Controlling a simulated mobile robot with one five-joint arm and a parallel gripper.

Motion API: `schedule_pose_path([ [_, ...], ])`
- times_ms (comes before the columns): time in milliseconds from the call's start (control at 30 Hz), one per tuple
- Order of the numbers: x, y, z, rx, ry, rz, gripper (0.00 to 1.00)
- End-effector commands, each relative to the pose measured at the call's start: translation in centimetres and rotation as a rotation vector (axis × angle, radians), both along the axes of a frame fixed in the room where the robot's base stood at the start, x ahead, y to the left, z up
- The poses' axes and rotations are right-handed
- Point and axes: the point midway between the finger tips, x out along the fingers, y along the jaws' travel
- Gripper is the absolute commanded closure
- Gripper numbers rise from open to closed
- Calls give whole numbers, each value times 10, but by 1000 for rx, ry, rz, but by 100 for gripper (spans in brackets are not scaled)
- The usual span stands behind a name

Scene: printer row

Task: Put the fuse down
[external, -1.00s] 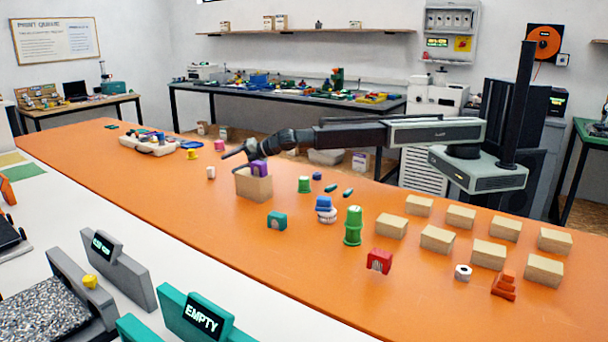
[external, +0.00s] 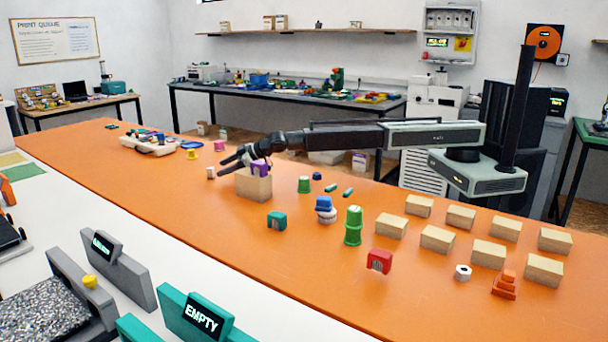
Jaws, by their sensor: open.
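A purple piece (external: 260,168), which looks like the fuse, sits at the top of a tan cardboard-coloured box (external: 254,187) on the orange table. I cannot tell whether it rests on the box or partly inside it. My gripper (external: 230,162) is open, with its dark fingers pointing left just above the box's left side. The gripper's wrist is right behind the purple piece and close to it. No thing shows between the fingers. A similarly shaped teal piece (external: 277,221) and a red piece (external: 379,261) stand apart on the table.
Green stacked cups (external: 353,226), a blue-topped white piece (external: 325,209) and several tan blocks (external: 437,239) stand to the right. The orange table (external: 180,215) is clear at the front left.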

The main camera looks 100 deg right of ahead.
Motion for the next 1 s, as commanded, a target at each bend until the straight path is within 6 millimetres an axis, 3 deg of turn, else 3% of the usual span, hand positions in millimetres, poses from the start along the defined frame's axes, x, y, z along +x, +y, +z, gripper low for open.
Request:
schedule_pose_path([
  [300, 46, -8, -19, 0, 0, 0, 43],
  [533, 46, -9, -17, -1, 0, 0, 43],
  [733, 46, -9, -17, -2, 0, 1, 99],
  [1000, 46, -9, -17, -1, 0, 0, 100],
])
